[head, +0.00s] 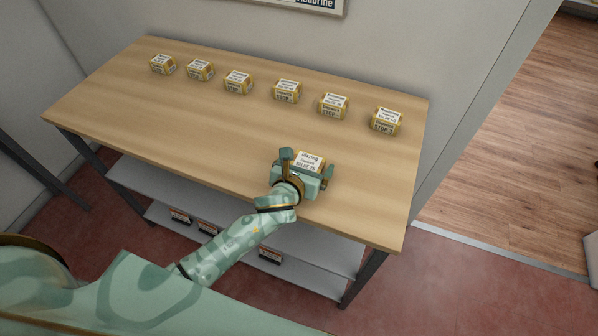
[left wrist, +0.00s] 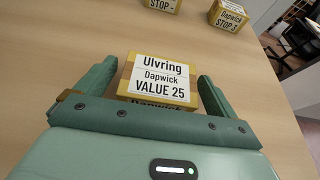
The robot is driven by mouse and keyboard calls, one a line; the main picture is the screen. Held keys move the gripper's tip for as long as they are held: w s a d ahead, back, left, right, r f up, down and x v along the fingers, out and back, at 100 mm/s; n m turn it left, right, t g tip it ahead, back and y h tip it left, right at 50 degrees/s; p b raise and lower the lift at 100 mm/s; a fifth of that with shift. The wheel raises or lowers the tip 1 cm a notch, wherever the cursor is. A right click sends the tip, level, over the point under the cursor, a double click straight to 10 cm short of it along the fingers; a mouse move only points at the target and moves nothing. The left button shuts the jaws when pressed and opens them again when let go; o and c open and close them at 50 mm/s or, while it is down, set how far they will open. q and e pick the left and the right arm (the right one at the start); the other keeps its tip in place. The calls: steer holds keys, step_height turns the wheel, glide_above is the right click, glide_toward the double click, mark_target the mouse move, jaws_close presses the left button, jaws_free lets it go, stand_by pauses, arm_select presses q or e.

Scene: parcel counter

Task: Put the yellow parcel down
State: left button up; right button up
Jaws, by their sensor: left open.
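A yellow parcel (head: 309,159) with a white label sits on the wooden counter (head: 200,125), near its front edge and right of the middle. In the left wrist view the parcel (left wrist: 158,78) reads "Ulvring, Dapwick, VALUE 25". My left gripper (head: 307,164) is open, with one finger on each side of the parcel. In the left wrist view a gap shows beside the parcel at each finger. The parcel's lower front is hidden by the gripper body. My right gripper is in neither view.
Several similar yellow parcels stand in a spaced row along the back, including the rightmost one (head: 386,121) and the leftmost one (head: 162,64). The counter's left and middle front are clear. A grey shelf (head: 140,183) with dark label holders lies below.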

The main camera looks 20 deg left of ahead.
arm_select(q)
steer(key=p+v, duration=0.2)
steer(key=v, duration=0.7)
steer(key=shift+s+r, duration=0.2)
steer(key=shift+s, duration=0.15)
